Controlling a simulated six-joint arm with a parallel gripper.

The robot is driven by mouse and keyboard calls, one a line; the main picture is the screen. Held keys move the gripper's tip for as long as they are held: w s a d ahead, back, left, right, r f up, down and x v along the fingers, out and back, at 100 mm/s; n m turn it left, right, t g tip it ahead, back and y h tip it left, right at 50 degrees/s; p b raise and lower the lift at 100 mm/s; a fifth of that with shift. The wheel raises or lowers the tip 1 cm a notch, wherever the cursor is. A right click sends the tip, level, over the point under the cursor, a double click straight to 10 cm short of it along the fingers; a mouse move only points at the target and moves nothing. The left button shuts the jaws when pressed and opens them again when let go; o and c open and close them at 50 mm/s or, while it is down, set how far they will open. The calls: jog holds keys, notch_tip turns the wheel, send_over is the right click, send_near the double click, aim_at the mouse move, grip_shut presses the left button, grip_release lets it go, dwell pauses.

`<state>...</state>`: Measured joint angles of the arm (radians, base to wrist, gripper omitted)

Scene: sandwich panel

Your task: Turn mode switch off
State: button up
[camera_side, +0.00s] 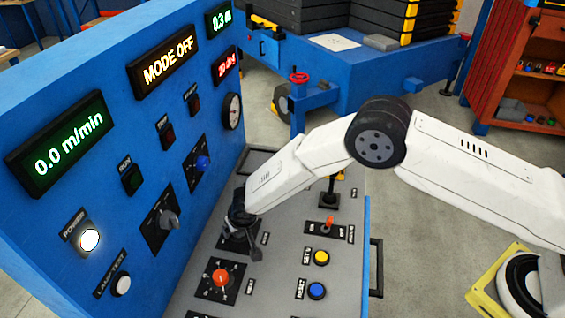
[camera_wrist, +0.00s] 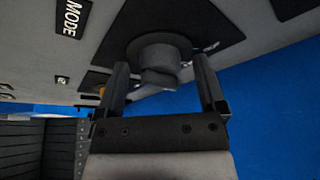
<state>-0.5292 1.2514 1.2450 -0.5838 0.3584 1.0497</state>
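The mode display (camera_side: 167,66) on the blue upright panel reads "MODE OFF". In the wrist view a grey rotary knob (camera_wrist: 158,52) sits on a black plate, with my gripper (camera_wrist: 160,66) around it. The two fingers stand on either side of the knob with visible gaps, so the gripper is open and holds nothing. A "MODE" label (camera_wrist: 72,17) shows to the left of the knob's plate. In the side view my gripper (camera_side: 240,222) is low over a black switch plate (camera_side: 232,243) on the grey desk, and my wrist hides part of that switch.
An orange-red knob (camera_side: 221,277), a yellow button (camera_side: 321,257), a blue button (camera_side: 317,290) and a red-tipped toggle (camera_side: 328,224) are close by on the desk. The upright panel with a lit power button (camera_side: 89,239) rises to the left.

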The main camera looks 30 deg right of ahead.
jog(key=shift+r, duration=0.15)
jog(key=v, duration=0.7)
jog(key=shift+s+r, duration=0.2)
dwell(0.6)
jog(key=s+d+r+g, duration=0.1)
jog(key=s+d+r, duration=0.6)
jog(key=d, duration=0.4)
jog(key=s+d+r, duration=0.6)
jog(key=d+r, duration=0.1)
jog(key=d, duration=0.5)
jog(key=s+d, duration=0.4)
jog(key=s, duration=0.5)
jog(key=shift+r+g, duration=0.4)
jog(key=shift+r, duration=0.05)
jog(key=shift+d, duration=0.1)
